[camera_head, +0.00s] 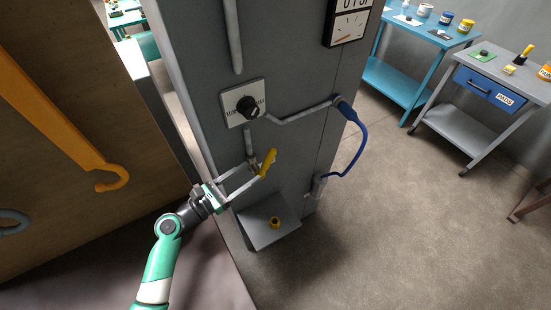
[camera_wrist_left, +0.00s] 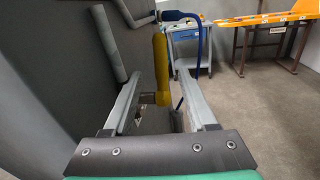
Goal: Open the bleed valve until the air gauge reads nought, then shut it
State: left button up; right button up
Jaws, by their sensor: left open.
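A yellow lever (camera_head: 268,161), which looks like the bleed valve's handle, stands out from the side of the grey cabinet (camera_head: 290,75). My left gripper (camera_head: 258,173) is open with its fingertips at the lever. In the left wrist view the lever (camera_wrist_left: 161,62) shows upright between the two fingers (camera_wrist_left: 160,82), with a gap on each side; I cannot tell whether either finger touches it. The air gauge (camera_head: 349,27) is at the top, cut off by the picture edge. Its red needle shows, but its figures are too small to read. My right gripper is out of view.
A black knob (camera_head: 247,106) on a white plate sits above the lever, with a grey pipe beside it. A blue hose (camera_head: 357,146) loops at the right. A small grey shelf (camera_head: 262,238) juts out below, holding a yellow and black part. Open floor lies right.

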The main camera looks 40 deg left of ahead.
aim_at(266, 165)
pick_arm(q)
jog(key=w+d+b, duration=0.1)
jog(key=w+b, duration=0.1)
jog(key=w, duration=0.9)
jog(key=shift+w+d, duration=0.2)
jog(key=shift+w, duration=0.05)
grip_shut()
dwell(0.8)
